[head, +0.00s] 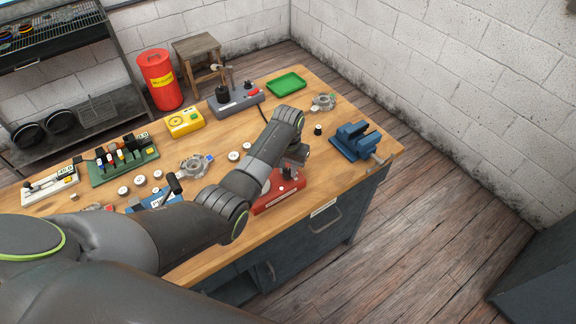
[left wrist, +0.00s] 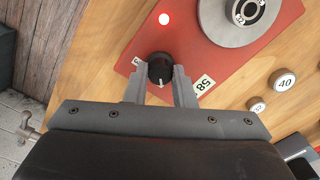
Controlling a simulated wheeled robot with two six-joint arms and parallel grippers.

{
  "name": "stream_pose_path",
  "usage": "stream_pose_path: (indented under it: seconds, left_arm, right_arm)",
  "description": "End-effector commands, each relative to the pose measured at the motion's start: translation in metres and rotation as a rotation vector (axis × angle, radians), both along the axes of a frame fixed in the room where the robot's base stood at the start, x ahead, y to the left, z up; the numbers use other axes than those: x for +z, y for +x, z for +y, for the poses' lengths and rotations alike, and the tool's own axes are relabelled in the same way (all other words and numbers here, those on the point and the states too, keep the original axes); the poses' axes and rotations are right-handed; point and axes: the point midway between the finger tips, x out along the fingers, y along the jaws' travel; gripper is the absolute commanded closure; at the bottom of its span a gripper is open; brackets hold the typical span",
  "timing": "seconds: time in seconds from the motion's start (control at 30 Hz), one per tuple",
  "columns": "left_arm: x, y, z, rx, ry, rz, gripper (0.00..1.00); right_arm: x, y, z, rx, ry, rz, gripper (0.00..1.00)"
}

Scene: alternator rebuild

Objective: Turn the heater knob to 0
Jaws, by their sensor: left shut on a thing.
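The red heater box (head: 268,203) sits at the front edge of the bench. In the left wrist view its red panel (left wrist: 128,43) bears a black knob (left wrist: 160,69) with a white pointer line directed toward the bottom of the picture. A small white label (left wrist: 137,61) is left of the knob, its mark hard to read. A white label reading 58 (left wrist: 205,84) is to its right. My left gripper (left wrist: 159,76) is shut on the knob, one finger on each side. In the head view my left gripper (head: 297,158) is over the heater. My right gripper is not in view.
A blue vise (head: 352,141) stands right of the heater. A green tray (head: 286,84), grey device (head: 238,102) and yellow box (head: 184,122) stand behind. Several white discs lie left.

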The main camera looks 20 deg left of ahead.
Motion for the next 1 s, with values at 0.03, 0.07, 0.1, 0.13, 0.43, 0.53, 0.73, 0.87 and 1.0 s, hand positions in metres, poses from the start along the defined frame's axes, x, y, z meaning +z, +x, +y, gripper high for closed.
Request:
stream_pose_path:
  seconds: [0.03, 0.07, 0.1, 0.13, 0.43, 0.53, 0.73, 0.87, 1.0]
  left_arm:
    - [0.003, 0.000, 0.000, 0.031, 0.001, 0.003, 1.00]
    - [0.003, 0.000, 0.000, 0.053, 0.001, 0.002, 1.00]
    - [0.004, 0.000, 0.000, 0.083, 0.001, 0.002, 1.00]
    - [0.003, 0.000, 0.000, 0.107, 0.001, 0.002, 1.00]
    - [0.001, 0.000, 0.000, 0.380, 0.001, 0.001, 1.00]
    - [0.001, 0.000, 0.000, 0.465, 0.001, 0.001, 1.00]
    - [0.001, 0.000, 0.000, 0.612, 0.000, 0.000, 1.00]
    - [0.001, 0.000, 0.001, 0.685, 0.000, -0.001, 1.00]
    - [0.001, 0.000, 0.001, 0.739, 0.000, -0.001, 1.00]
  right_arm:
    - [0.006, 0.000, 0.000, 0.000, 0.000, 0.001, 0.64]
    - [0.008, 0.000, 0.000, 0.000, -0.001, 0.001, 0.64]
    - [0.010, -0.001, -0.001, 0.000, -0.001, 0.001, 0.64]
    - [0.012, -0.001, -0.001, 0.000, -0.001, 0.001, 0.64]
    - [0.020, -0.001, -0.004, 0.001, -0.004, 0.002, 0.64]
    - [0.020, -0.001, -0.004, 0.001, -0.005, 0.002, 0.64]
    - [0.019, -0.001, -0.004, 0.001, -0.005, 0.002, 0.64]
    - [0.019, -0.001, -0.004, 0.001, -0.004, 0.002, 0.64]
    - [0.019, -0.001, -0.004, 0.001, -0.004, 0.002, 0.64]
